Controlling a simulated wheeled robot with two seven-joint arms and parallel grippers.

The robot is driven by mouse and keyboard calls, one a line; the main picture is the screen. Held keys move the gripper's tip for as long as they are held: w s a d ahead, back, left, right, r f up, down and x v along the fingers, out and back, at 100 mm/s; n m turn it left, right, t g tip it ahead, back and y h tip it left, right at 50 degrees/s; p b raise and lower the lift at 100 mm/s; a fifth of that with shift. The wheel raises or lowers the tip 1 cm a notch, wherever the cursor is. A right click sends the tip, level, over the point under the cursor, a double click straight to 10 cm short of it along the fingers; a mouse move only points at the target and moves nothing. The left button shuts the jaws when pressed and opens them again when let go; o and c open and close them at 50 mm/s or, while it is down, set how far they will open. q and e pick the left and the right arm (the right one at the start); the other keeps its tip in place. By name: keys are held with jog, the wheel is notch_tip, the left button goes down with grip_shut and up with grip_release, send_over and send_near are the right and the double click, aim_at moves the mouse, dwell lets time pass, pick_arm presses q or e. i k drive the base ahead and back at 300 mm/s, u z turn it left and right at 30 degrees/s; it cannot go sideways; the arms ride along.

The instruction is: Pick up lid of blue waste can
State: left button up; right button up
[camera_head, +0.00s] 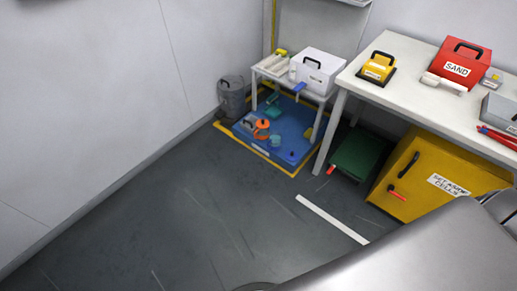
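A dark grey can (232,101) stands on the floor against the left wall, at the back corner of a blue floor area. A dark lid (231,81) appears to sit on its top. The can looks grey, not blue, and I cannot make out any clearly blue waste can. Neither of my grippers is in view, so nothing shows near the can or its lid.
The blue area (296,121) has a yellow border and holds several small items, one an orange one (262,128). A long white table (402,54) and yellow cabinet (430,176) are right. Floor left of centre is clear.

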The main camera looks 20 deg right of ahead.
aim_at(292, 155)
jog(key=u, duration=0.25)
jog(key=i, duration=1.45)
jog(key=z, duration=0.8)
